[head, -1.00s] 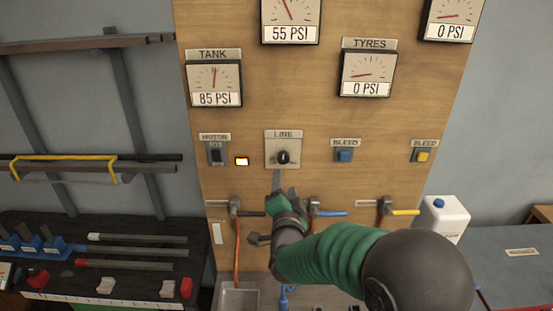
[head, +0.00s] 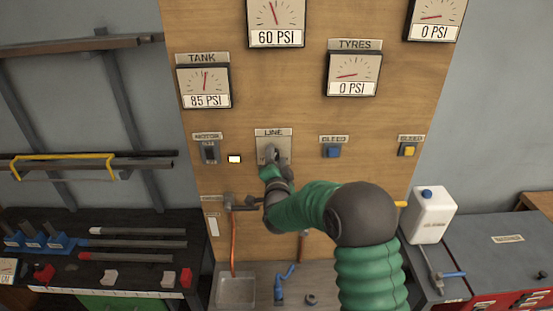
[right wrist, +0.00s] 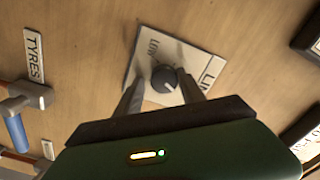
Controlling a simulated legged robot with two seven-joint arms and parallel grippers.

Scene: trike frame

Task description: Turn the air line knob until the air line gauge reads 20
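The LINE plate (head: 262,140) on the wooden board carries a dark round knob, which my right gripper (head: 271,155) largely covers in the head view. In the right wrist view the knob (right wrist: 165,79) shows a pale pointer mark. My right gripper's two fingers (right wrist: 160,80) stand on either side of the knob, with a gap at the left finger; the right finger is close to it, and contact is unclear. The gauge (head: 276,20) above reads 60 PSI; its label is out of frame. My left gripper is not in view.
The TANK gauge (head: 204,86) reads 85 PSI and the TYRES gauge (head: 353,73) 0 PSI. A MOTOR switch (head: 210,152), a lit lamp (head: 235,159), a blue bleed button (head: 333,151) and a yellow bleed button (head: 408,150) flank the plate. A valve (head: 235,203) sits below.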

